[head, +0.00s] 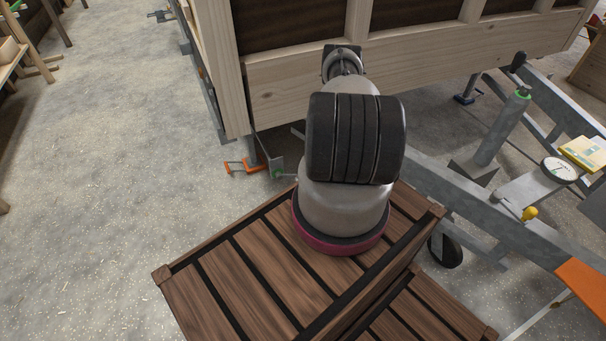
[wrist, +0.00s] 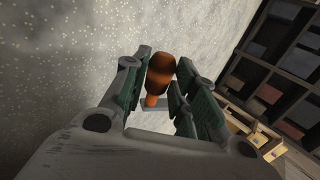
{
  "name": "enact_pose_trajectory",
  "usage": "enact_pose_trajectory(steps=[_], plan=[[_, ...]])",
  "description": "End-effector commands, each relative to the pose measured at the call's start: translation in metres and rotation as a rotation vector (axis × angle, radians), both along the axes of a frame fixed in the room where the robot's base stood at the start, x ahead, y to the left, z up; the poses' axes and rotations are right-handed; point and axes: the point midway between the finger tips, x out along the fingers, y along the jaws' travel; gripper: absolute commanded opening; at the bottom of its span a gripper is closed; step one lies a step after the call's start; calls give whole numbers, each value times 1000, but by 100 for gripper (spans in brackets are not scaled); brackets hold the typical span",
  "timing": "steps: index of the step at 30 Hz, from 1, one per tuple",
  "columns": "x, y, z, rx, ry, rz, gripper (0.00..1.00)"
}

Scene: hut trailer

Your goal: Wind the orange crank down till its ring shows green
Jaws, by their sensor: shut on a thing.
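In the wrist view the orange crank's grip (wrist: 160,75) stands between the two green-grey fingers of my gripper (wrist: 160,88), which is shut on it. A short grey bar (wrist: 148,104) shows just below the grip. In the head view my own arm hides the gripper and the crank's grip. An orange footed part (head: 240,167) stands low on the floor by the trailer's near corner. A small green spot (head: 278,175) shows beside a grey plate (head: 276,162) there; I cannot tell whether it is the crank's ring.
The wooden hut trailer (head: 290,90) stands close ahead. A slatted brown wooden crate (head: 240,270) is at the front. The grey drawbar (head: 450,195), with a green-ringed post (head: 505,125) and a dial (head: 559,170), is at right. The floor at left (head: 110,150) is clear.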

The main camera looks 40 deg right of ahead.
Motion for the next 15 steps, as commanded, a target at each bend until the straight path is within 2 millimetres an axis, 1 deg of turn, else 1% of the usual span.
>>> enact_pose_trajectory(steps=[1, 6, 14, 15], plan=[[-1, -4, -7, -13, 1, 0, 0], [0, -1, -21, -16, -1, 1, 0], [1, 1, -19, -11, 0, 0, 48], [1, 1, -19, -10, 0, 0, 49]])
